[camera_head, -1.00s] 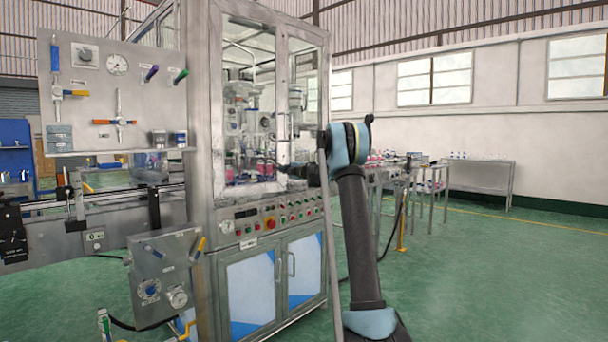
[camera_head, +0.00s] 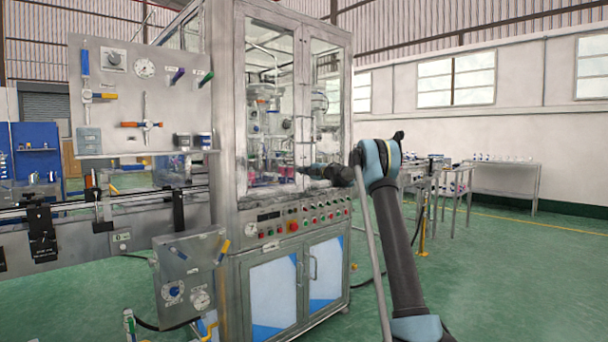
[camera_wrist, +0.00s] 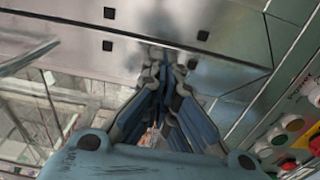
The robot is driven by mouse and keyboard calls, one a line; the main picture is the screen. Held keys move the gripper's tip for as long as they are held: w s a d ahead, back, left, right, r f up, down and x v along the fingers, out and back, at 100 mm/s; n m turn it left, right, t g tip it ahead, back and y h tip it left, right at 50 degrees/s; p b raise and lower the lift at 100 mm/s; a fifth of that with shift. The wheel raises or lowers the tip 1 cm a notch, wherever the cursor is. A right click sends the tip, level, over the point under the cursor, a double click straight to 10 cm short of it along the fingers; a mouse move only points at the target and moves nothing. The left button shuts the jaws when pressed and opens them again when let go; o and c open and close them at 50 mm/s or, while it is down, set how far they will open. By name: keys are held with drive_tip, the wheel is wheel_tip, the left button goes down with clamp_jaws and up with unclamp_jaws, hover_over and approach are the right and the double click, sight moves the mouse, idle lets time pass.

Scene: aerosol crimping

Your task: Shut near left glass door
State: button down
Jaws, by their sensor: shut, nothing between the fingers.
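The near left glass door (camera_head: 272,38) is a metal-framed pane on the front of the tall machine cabinet, left of a second glass door (camera_head: 326,40). In the head view it looks flush or nearly flush with the cabinet; I cannot tell whether a small gap is left. My gripper (camera_head: 302,170) is at the lower right edge of this door, below its handle. In the wrist view my gripper (camera_wrist: 168,68) is shut and empty, its fingertips close to a bare metal surface (camera_wrist: 120,35). Contact with it cannot be told.
A row of coloured buttons (camera_head: 293,225) runs on the panel below the doors, close to my gripper; it also shows in the wrist view (camera_wrist: 295,125). A gauge panel (camera_head: 140,100) and conveyor (camera_head: 80,212) stand left. Green floor (camera_head: 500,270) is open at right.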

drive_tip(key=shift+a+r, duration=0.1)
drive_tip(key=shift+a, duration=0.3)
